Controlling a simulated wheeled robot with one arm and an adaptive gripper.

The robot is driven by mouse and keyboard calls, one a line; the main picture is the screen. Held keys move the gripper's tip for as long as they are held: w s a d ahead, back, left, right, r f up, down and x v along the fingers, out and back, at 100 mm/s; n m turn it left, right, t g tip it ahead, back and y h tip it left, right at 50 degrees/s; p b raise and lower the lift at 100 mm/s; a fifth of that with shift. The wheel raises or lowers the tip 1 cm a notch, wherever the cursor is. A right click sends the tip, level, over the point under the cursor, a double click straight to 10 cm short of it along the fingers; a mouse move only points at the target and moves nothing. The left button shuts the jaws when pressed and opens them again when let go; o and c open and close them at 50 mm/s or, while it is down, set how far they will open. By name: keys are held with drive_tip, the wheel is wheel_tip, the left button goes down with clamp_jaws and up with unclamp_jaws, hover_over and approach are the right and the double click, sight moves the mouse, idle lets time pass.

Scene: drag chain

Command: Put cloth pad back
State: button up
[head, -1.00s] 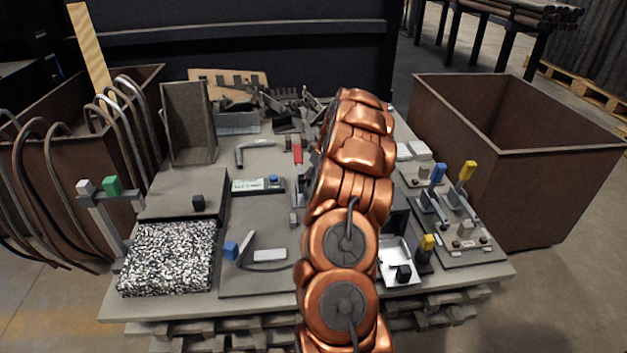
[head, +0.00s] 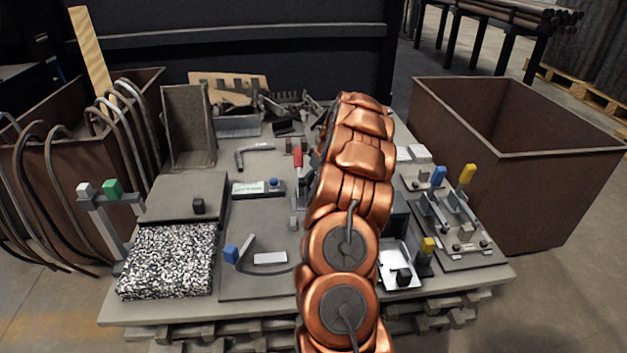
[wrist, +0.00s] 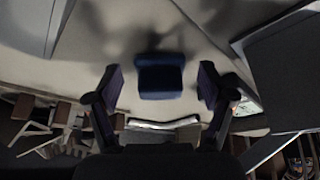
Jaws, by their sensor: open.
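My gripper (wrist: 160,84) is open in the wrist view, its two dark fingers spread on either side of a small dark-blue block (wrist: 160,72). The block lies between or just beyond the fingertips, with visible gaps at both sides. I cannot tell whether this block is the cloth pad. In the head view my copper arm hides the gripper and what is under it. A speckled black-and-white pad (head: 168,262) lies flat at the table's front left, well away from my arm; it may be cloth, but its material is unclear.
The grey table (head: 130,312) carries several fixtures, including a blue-knobbed lever (head: 232,253) and a white tray (head: 396,258) beside my arm. Yellow- and blue-handled clamps (head: 448,205) stand at right. Brown bins (head: 545,190) flank the table. An upright grey box (head: 188,130) stands at back left.

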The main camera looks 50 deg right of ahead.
drive_tip(key=p+v, duration=0.5)
drive_tip(key=v, duration=0.7)
drive_tip(key=w+a+r+n+g+y, duration=0.1)
drive_tip(key=a+r, duration=0.1)
drive_tip(key=a, duration=0.7)
drive_tip(key=w+a+r+y, duration=0.1)
drive_tip(key=a+r, duration=0.1)
drive_tip(key=a, duration=0.6)
drive_tip(key=s+a+r+g, duration=0.1)
drive_tip(key=s+a, duration=0.2)
drive_tip(key=a, duration=0.6)
drive_tip(key=s+a+r+g, duration=0.1)
drive_tip(key=s+a, duration=0.2)
drive_tip(key=a, duration=0.5)
drive_tip(key=s+a+g, duration=0.3)
drive_tip(key=s+a, duration=0.7)
drive_tip(key=s, duration=0.1)
drive_tip(key=s+a+f+m+g+h, duration=0.1)
drive_tip(key=s+a+m+h, duration=0.1)
drive_tip(key=s, duration=1.4)
drive_tip(key=shift+a+f+g, duration=0.3)
drive_tip(key=shift+a+f, duration=0.1)
drive_tip(key=shift+a, duration=0.05)
